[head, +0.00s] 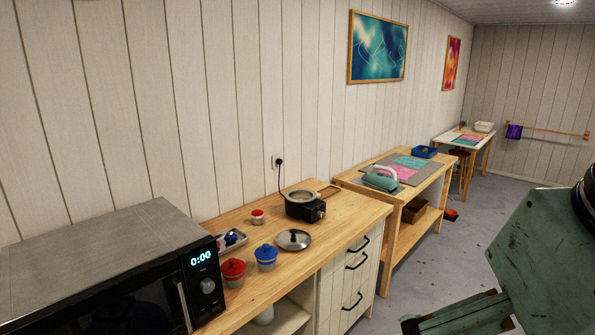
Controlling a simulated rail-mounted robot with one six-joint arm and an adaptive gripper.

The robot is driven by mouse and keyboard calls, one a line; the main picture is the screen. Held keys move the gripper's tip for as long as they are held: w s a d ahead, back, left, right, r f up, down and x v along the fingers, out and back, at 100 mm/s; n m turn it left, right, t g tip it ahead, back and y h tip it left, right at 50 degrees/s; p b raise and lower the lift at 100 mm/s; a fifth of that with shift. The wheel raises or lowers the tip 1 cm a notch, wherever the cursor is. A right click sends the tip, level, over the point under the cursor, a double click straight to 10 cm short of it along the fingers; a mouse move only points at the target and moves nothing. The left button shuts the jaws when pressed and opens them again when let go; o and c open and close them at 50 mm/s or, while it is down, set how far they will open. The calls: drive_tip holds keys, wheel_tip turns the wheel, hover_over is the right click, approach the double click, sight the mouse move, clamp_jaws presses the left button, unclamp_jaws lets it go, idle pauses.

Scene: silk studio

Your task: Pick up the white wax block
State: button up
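I cannot make out a white wax block for certain. A small white object (264,316) shows partly on the shelf under the near wooden counter, cut by the counter edge; I cannot tell what it is. A black melting pot (304,205) stands open on the counter with a pale inside; its contents are too small to tell. Green links of my arm fill the lower right of the head view. My gripper's fingertips are not in view.
A microwave (110,270) takes up the counter's near left. Red (233,273) and blue (266,258) lidded jars, a metal tray (236,240) and a pot lid (294,240) share the counter (345,222). A second bench (345,180) holds an iron (381,177). Clear floor lies right.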

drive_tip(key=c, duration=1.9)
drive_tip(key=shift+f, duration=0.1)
